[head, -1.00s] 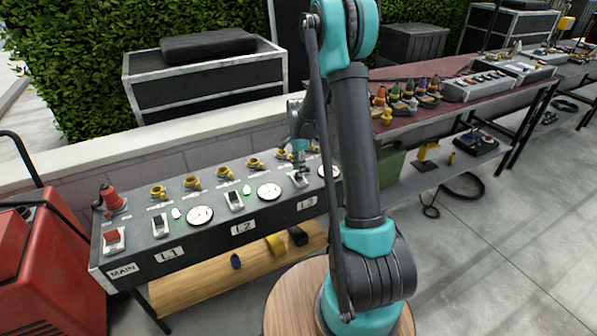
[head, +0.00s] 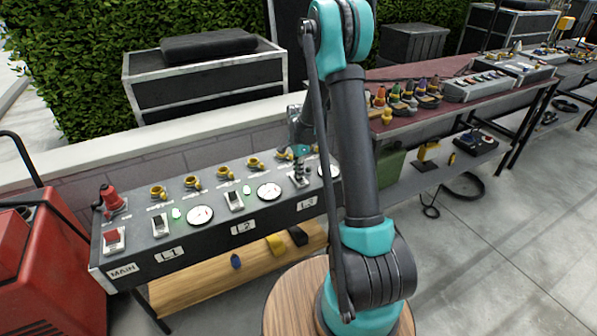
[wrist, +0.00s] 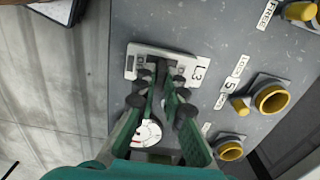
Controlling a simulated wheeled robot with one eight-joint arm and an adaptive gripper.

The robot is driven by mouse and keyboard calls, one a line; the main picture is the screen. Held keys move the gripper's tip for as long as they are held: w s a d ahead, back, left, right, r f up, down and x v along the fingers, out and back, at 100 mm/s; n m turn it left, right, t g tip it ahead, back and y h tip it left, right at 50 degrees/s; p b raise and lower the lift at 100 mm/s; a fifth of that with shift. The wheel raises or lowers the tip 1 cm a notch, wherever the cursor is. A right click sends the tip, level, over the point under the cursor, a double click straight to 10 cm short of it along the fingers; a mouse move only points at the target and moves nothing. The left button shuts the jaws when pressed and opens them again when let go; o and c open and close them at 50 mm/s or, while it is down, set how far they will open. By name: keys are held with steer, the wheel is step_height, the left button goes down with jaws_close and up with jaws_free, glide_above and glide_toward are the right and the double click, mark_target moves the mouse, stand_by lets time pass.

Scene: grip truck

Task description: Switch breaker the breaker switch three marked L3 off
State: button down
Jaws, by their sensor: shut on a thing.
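In the head view my gripper (head: 300,166) comes down from above onto the L3 breaker (head: 299,181) on the sloping panel. I cannot tell which way the toggle is tipped. The L1 breaker (head: 160,226) and L2 breaker (head: 234,202) stand to the left.
The MAIN breaker (head: 113,240) is at the panel's left end. Round gauges such as the L2 gauge (head: 269,191) sit between the breakers. Yellow sockets (wrist: 270,98) line the panel's back. A red machine (head: 50,265) stands at the left.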

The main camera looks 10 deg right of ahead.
steer(key=shift+s, duration=0.1)
steer(key=shift+s+d+t+y, duration=0.15)
steer(key=shift+s+t+y, duration=0.15)
steer(key=shift+t, duration=0.4)
steer(key=shift+s+d+t+y, duration=0.1)
steer(key=shift+s+t+y, duration=0.15)
steer(key=shift+t, duration=0.45)
steer(key=shift+s+d+f+t+y, duration=0.15)
steer(key=shift+s+t+y, duration=0.1)
steer(key=shift+t, duration=0.4)
steer(key=shift+s+a+f+t+y, duration=0.1)
steer(key=shift+s+t, duration=0.1)
steer(key=shift+t, duration=0.45)
steer(key=c, duration=1.6)
jaws_free()
steer(key=v, duration=0.8)
